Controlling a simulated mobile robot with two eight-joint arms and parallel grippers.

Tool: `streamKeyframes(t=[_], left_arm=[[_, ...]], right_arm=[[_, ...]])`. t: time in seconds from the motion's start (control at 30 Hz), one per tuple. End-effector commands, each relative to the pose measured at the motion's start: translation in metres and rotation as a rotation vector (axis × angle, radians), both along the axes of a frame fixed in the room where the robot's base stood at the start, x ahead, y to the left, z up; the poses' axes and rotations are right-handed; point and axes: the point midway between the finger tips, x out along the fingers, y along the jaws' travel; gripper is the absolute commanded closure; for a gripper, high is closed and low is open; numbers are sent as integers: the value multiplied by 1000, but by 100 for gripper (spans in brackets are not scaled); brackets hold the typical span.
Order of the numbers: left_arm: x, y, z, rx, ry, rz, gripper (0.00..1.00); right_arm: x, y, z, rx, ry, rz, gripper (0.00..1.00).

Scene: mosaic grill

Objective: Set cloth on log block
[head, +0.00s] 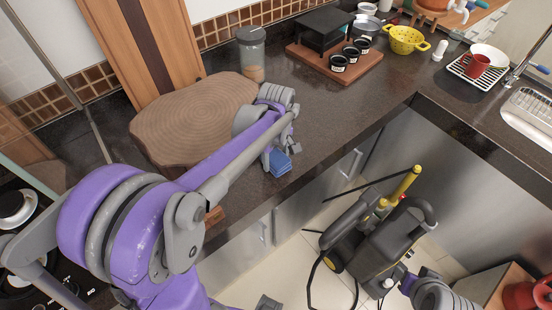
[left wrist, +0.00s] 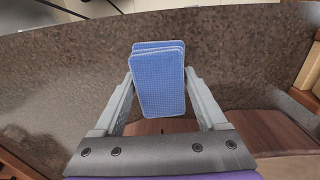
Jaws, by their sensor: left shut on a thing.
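The blue cloth (head: 280,162) is a folded stack held in my left gripper (head: 273,156), near the front edge of the dark counter. In the left wrist view the cloth (left wrist: 158,82) stands between the two grey fingers of my left gripper (left wrist: 158,100), which is shut on it. The log block (head: 190,118), a wide flat slab of brown wood, lies on the counter to the left of the gripper and farther back. My left arm covers part of its near right edge. The cloth is apart from the log block. My right gripper does not show.
A glass jar (head: 251,55) stands behind the log block. A wooden tray (head: 350,75) with a black stand and small dark cups lies farther right, near a yellow colander (head: 406,39). The counter between log block and tray is clear. A black-and-yellow machine (head: 375,240) stands on the floor.

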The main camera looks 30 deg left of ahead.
Motion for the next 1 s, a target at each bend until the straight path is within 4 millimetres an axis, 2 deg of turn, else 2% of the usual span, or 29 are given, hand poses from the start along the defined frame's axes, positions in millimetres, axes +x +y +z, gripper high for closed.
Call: streamKeyframes(t=[0.43, 0.47, 0.57, 0.6, 0.83, 1.0], left_arm=[[-1, 0, -10, 0, 1, 0, 86], [0, 0, -9, 0, 0, 0, 22], [0, 0, -8, 0, 0, 0, 4], [0, 0, -8, 0, 0, 0, 0], [0, 0, -7, 0, 0, 0, 0], [0, 0, 9, 0, -1, 0, 0]], right_arm=[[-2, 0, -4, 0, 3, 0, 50], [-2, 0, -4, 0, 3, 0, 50], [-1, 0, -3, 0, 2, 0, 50], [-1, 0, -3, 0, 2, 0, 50], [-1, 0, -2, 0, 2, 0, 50], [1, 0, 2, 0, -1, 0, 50]])
